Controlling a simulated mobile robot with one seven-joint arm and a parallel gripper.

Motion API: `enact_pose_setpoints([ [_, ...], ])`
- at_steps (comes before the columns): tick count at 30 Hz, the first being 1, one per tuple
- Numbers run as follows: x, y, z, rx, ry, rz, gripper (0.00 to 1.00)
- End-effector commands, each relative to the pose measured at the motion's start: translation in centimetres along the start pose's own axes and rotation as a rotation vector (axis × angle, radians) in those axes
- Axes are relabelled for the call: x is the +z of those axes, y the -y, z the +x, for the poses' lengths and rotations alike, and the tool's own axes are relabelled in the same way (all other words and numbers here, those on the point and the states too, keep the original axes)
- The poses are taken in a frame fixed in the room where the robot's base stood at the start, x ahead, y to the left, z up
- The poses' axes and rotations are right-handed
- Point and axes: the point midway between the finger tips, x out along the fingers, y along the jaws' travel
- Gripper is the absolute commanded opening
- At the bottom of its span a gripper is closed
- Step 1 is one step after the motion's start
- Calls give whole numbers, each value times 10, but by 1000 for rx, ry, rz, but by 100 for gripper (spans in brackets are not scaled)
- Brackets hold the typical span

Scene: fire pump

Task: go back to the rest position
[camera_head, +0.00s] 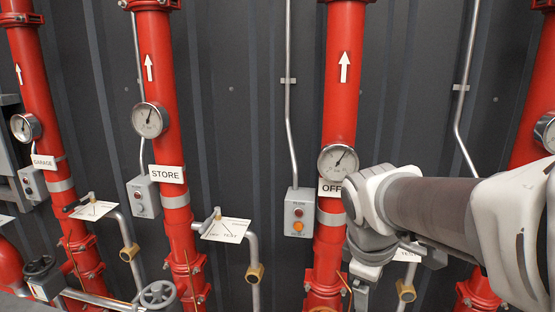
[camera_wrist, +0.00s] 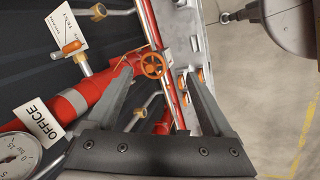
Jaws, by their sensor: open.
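My gripper (camera_wrist: 159,76) is open in the wrist view, its two dark fingers apart with nothing held between them. Beyond the fingers shows a small orange handwheel (camera_wrist: 153,65) on red pipework; I cannot tell the distance. In the head view my arm reaches in from the right edge, and its white wrist is in front of the pipe labelled OFFICE. The wrist hides part of that label (camera_head: 328,188) and the pipe below it. The finger ends are not clear in the head view.
Red vertical pipes line a dark corrugated wall, including the STORE pipe (camera_head: 175,215). A gauge (camera_head: 338,162) and a grey box with a lit orange lamp (camera_head: 298,217) are close to my wrist. Test valves with tags stick out. The wrist view shows grey floor (camera_wrist: 270,95) with a yellow line.

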Motion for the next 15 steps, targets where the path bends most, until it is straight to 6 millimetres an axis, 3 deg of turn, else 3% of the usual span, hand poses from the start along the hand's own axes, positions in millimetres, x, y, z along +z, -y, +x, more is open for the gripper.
enact_pose_setpoints([
  [9,34,61,-27,-4,-173,663,86],
  [15,45,87,-30,-58,-256,930,86],
])
